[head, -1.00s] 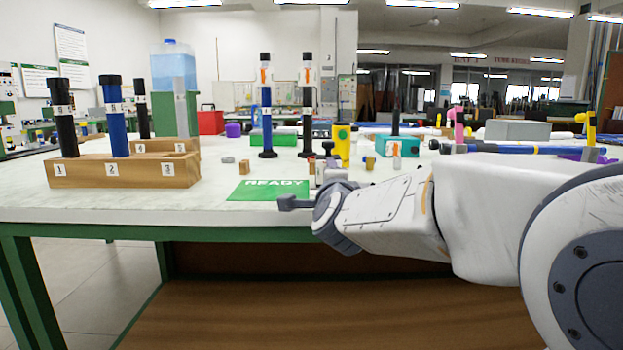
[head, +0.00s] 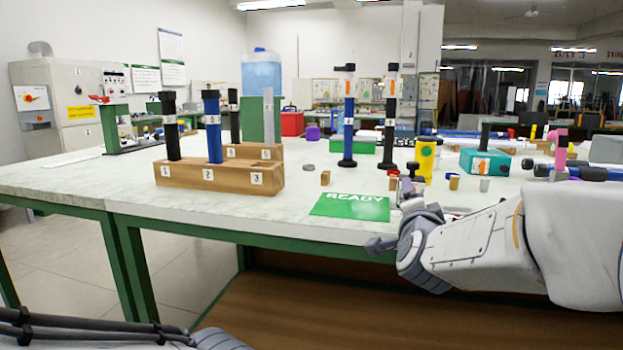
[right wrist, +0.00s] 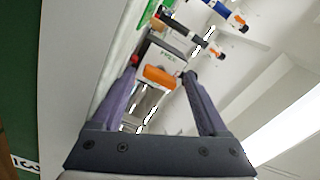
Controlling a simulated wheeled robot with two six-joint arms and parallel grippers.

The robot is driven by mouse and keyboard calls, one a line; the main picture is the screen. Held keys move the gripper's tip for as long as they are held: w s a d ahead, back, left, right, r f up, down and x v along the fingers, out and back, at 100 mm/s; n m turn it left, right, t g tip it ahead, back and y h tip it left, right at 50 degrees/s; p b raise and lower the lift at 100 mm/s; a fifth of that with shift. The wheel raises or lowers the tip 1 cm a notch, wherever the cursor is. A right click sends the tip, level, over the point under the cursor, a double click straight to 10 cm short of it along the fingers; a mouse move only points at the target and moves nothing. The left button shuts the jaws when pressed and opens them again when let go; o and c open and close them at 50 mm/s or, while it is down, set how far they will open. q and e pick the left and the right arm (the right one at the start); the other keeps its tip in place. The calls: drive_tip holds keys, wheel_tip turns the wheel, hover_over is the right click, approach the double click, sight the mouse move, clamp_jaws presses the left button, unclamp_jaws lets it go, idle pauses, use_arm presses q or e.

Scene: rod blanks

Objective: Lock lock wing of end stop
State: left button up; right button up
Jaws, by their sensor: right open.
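In the right wrist view, an orange wing (right wrist: 160,76) sits on a pale block (right wrist: 150,98) with a small green label that I take to be the end stop. My right gripper (right wrist: 159,72) is open, with one finger on each side of the block near the orange wing. Whether a finger touches it cannot be told. In the head view my right arm hides this spot, and I cannot pick out the end stop there for certain. My left gripper is out of view.
A wooden block with numbered holes (head: 222,178) holds rods at the left. A green READY mat (head: 345,207) lies at the table's front edge. Tall blue (head: 348,130) and black (head: 390,125) posts stand behind it. A teal block (head: 503,163) and yellow piece (head: 425,158) stand to the right.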

drive_tip(key=n+p, duration=0.3)
drive_tip(key=n, duration=0.1)
drive_tip(key=n+p, duration=0.8)
drive_tip(key=n, duration=0.1)
drive_tip(key=shift+r, duration=0.25)
drive_tip(key=b+v, duration=0.2)
drive_tip(key=v, duration=0.1)
drive_tip(key=f+b+v, duration=0.1)
drive_tip(key=v, duration=0.1)
drive_tip(key=shift+s+a, duration=0.1)
use_arm(q)
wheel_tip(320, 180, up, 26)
drive_tip(key=p, duration=1.6)
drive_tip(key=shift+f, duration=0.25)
use_arm(e)
drive_tip(key=s+a+r+n+g+y, duration=0.4)
drive_tip(key=s+a, duration=0.3)
drive_tip(key=a, duration=0.3)
drive_tip(key=s+a+r+n+g+y, duration=0.3)
drive_tip(key=s+a+g+y, duration=0.3)
drive_tip(key=s+a, duration=0.2)
drive_tip(key=shift+s+a+r+n, duration=0.35)
drive_tip(key=shift+a+r+n, duration=0.05)
drive_tip(key=shift+a, duration=0.75)
